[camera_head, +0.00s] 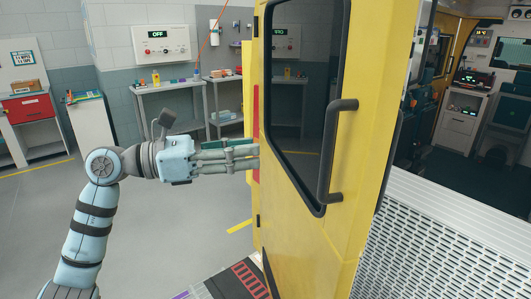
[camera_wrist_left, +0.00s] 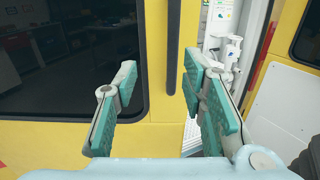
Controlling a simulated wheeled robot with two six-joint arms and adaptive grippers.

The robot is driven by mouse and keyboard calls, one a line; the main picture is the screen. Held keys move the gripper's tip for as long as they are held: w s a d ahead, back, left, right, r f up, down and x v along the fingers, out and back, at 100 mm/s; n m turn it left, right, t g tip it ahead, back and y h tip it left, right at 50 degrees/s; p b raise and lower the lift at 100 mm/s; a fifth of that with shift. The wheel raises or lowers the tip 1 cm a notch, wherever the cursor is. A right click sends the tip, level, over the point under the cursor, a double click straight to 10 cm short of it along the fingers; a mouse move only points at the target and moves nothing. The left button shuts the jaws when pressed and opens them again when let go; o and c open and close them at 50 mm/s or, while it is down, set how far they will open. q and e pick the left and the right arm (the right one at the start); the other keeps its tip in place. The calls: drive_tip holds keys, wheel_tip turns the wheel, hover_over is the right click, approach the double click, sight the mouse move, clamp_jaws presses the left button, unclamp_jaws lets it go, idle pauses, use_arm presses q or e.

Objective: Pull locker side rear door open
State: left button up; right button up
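The yellow rear door (camera_head: 300,235) stands open in the middle of the head view, with a dark window and a dark grey vertical handle (camera_head: 335,150) on its face. My left gripper (camera_head: 256,158) comes in from the left and points right. Its fingertips are at the door's left edge, away from that handle in the picture. The left wrist view shows my left gripper (camera_wrist_left: 158,100) with teal pads spread wide. Beyond them are a yellow door face (camera_wrist_left: 160,135) and a dark vertical handle (camera_wrist_left: 173,50). Nothing is between the pads. I cannot tell whether they touch the door. My right gripper is out of view.
A perforated metal ramp (camera_head: 445,245) and the vehicle interior lie right of the door. Workbenches (camera_head: 165,85) and a red-drawer cabinet (camera_head: 28,107) stand along the back wall. The grey floor (camera_head: 180,235) left of the door is mostly clear.

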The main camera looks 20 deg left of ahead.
use_arm(q)
drive_tip(key=v, duration=0.8)
